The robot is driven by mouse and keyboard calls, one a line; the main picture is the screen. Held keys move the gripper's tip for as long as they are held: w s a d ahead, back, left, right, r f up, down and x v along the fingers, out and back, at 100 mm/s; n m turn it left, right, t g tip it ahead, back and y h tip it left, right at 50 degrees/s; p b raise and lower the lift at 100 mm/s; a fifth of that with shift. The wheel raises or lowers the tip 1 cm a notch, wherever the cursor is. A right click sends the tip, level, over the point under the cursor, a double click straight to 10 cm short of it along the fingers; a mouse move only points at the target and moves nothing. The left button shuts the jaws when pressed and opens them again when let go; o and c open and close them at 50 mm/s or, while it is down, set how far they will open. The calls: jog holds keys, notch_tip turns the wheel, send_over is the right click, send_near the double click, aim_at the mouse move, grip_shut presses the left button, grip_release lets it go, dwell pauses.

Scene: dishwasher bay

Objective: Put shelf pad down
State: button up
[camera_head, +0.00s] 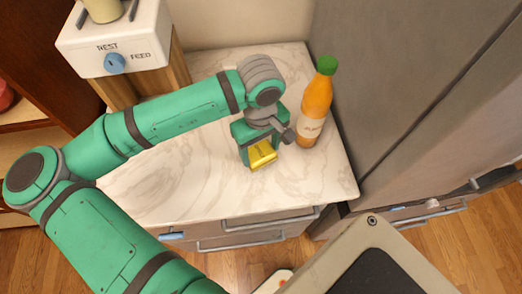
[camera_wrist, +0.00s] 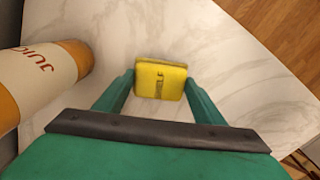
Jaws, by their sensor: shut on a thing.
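The shelf pad is a small yellow block with dark lettering (camera_head: 262,155), low over the white marble counter, near its front half. In the wrist view the pad (camera_wrist: 160,77) sits between the two green fingers. My gripper (camera_head: 257,145) is shut on it, one finger at each side, and it also shows in the wrist view (camera_wrist: 159,92). I cannot tell whether the pad touches the counter (camera_head: 185,185). The pad's underside is hidden.
An orange juice bottle with a green cap (camera_head: 315,105) stands upright close right of my gripper. A white dispenser with a blue knob (camera_head: 115,50) is at the back left. A grey fridge-like cabinet (camera_head: 415,85) borders the right. The counter's left and front are clear.

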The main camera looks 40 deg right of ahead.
aim_at(261, 153)
jog(key=shift+f, duration=0.7)
jog(key=shift+f, duration=0.1)
jog(key=o, duration=1)
notch_tip(261, 153, up, 12)
jog(key=shift+r, duration=0.15)
